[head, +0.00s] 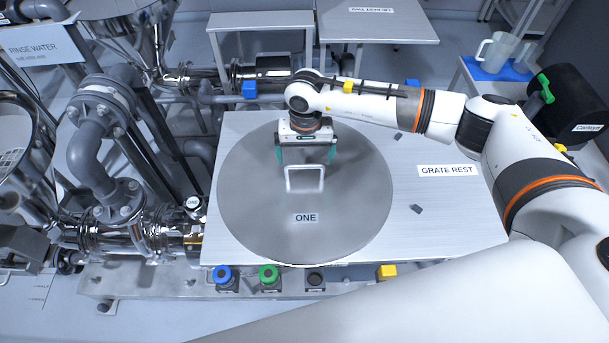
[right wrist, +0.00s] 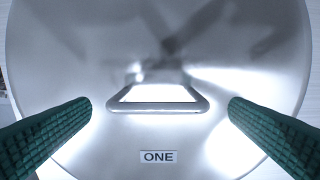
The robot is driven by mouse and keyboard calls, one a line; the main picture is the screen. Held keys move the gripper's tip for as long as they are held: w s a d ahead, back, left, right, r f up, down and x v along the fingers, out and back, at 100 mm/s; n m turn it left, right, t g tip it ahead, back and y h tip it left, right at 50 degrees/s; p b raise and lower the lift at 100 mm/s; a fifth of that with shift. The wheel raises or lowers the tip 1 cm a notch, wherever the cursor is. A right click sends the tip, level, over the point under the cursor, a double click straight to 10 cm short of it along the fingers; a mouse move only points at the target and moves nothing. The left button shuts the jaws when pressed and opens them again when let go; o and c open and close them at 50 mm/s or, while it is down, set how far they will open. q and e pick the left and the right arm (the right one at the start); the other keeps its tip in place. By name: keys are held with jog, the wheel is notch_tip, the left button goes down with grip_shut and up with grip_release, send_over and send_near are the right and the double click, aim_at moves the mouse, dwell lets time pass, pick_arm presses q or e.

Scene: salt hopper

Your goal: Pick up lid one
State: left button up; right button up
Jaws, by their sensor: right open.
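Lid one (head: 250,215) is a large round grey metal disc with a label reading ONE, lying flat on the metal table marked GRATE REST. Its bare handle (head: 304,179) is a metal loop near the middle. My right gripper (head: 306,158) is open and empty over the lid, with its green fingers pointing down near the handle. In the right wrist view the lid (right wrist: 90,60) fills most of the picture. The handle (right wrist: 158,106) lies between the two spread fingers and touches neither. My left gripper is not in view.
The metal table (head: 450,215) has free room right of the lid, with small dark pieces (head: 416,209) on it. Pipes and valves (head: 110,150) crowd the left. Blue, green and black knobs (head: 268,277) line the front. A jug (head: 495,50) stands on a blue mat at the back right.

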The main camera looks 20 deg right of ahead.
aim_at(304, 166)
jog(key=f, duration=0.1)
jog(key=f+p, duration=0.1)
jog(key=f, duration=0.1)
jog(key=f+p, duration=0.1)
jog(key=shift+s+a+f, duration=0.2)
jog(key=shift+s+f, duration=0.05)
jog(key=shift+f, duration=0.4)
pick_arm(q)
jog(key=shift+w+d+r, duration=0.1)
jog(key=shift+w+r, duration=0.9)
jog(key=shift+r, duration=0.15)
pick_arm(e)
jog(key=shift+w, duration=0.1)
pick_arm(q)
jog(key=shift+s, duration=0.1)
pick_arm(e)
jog(key=shift+c, duration=0.2)
jog(key=c, duration=1.2)
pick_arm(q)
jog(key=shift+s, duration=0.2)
pick_arm(e)
jog(key=shift+w+r, duration=0.1)
jog(key=shift+r, duration=0.05)
jog(key=shift+c, duration=0.4)
